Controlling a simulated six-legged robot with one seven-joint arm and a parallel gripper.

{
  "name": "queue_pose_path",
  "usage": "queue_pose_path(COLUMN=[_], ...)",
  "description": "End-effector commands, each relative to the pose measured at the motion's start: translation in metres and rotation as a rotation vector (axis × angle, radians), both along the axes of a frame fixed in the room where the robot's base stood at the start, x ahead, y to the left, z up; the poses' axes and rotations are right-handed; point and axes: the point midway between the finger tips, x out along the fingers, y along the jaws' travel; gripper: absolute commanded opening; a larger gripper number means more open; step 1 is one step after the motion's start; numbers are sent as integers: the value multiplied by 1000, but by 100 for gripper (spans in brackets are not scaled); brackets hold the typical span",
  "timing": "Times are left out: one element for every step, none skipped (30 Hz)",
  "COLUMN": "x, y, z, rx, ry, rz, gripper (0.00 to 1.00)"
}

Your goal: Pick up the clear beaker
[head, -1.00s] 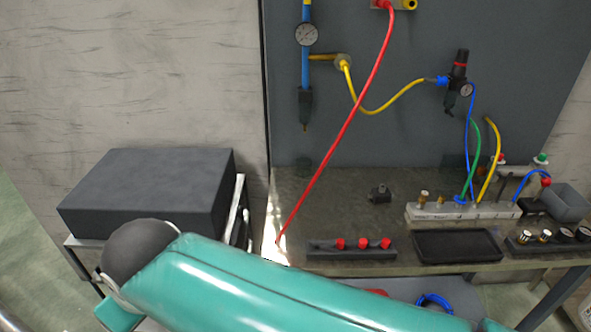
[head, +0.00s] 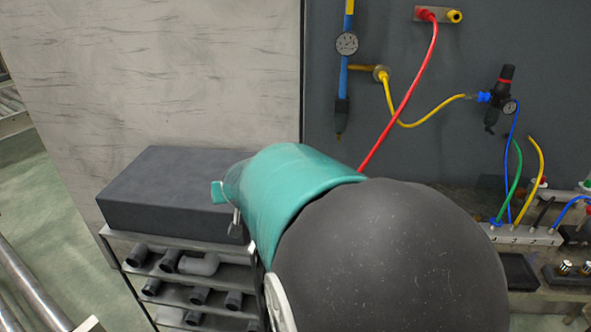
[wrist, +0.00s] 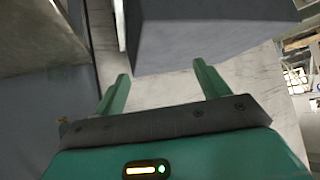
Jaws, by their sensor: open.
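I see no clear beaker in either view. My gripper (wrist: 160,88) shows in the wrist view with its two green fingers spread apart and nothing between them. A dark grey block-like surface (wrist: 205,35) lies beyond the fingertips in that view; I cannot tell how far away it is. In the head view my teal and black arm fills the lower middle and hides part of the bench and the rack.
A dark grey box (head: 165,195) sits on a metal rack (head: 190,250) holding several grey pipe pieces. A dark panel (head: 430,150) carries gauges and a red hose (head: 405,95). The bench at right holds a valve manifold (head: 525,235) and a black tray (head: 518,270).

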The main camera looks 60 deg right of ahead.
Motion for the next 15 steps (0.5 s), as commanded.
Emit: queue_pose_path(x=[-4, -6, -10, -14, -19, -27, -34, -41, -52, -61, -69, -81, -89, -95, -104], y=[-34, -53, -77, -95, -113, -136, -153, -171, -192, -208, -221, -238, -249, -258, -269], z=[-11, -16, -22, -27, -31, -38, -43, -48, -55, -59, -64, -70, -74, -77, -81], rx=[-18, -32, -53, -67, -84, -108, -125, -145, -171, -190, -209, -232, -249, -263, -281], ry=[-13, -26, -43, -54, -66, -80, -89, -99, -109, -118, -126, -132, -139, -145, -149], rz=[-62, -94, -134, -165, -193, -230, -257, -282, -314, -336, -355, -378, -393, -404, -417], gripper=[74, 74, 74, 74, 74, 74, 74, 74, 74, 74, 74, 74, 74, 74, 74])
